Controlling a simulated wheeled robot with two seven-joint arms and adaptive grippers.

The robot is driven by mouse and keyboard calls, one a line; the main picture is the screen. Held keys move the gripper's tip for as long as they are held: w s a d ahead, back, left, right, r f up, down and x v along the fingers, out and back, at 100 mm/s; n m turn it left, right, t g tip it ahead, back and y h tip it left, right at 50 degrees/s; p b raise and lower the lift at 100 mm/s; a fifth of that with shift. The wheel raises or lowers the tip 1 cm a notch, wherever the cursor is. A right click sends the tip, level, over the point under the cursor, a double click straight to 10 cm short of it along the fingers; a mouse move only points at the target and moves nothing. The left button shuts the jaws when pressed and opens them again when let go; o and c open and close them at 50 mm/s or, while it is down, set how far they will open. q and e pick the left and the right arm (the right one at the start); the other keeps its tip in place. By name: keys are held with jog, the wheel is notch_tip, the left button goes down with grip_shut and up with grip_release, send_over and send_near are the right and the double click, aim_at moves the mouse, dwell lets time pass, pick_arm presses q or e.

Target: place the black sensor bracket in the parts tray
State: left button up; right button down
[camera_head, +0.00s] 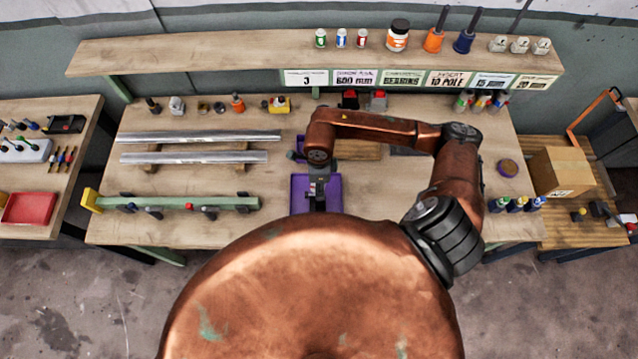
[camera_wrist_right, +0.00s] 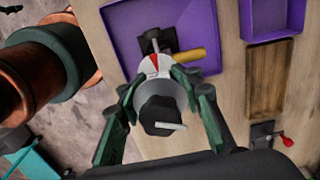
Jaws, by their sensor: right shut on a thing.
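A purple tray (camera_head: 300,196), which I take to be the parts tray, lies near the front middle of the bench. My right gripper (camera_head: 317,198) points down over it. In the right wrist view my gripper's green fingers (camera_wrist_right: 155,83) are closed around a black blocky part (camera_wrist_right: 160,108) with a pale disc and a red mark beyond it. This part seems to be the black sensor bracket, but the fingers hide some of it. The purple tray (camera_wrist_right: 206,18) is beyond the fingertips, with a yellow cylinder (camera_wrist_right: 184,58) and a small dark piece inside. My left gripper is out of view.
A second purple tray (camera_wrist_right: 270,18) and a wooden tray (camera_wrist_right: 265,70) lie beside it. Metal rails (camera_head: 200,137) and a green bar (camera_head: 180,203) lie to the left. A shelf (camera_head: 230,50) runs along the back.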

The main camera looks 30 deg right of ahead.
jog(key=shift+f, duration=0.15)
jog(key=c, duration=1.4)
grip_release()
jog(key=shift+o, duration=0.2)
notch_tip(320, 180, up, 12)
jog(key=shift+r+b, duration=0.2)
jog(key=shift+b, duration=1.05)
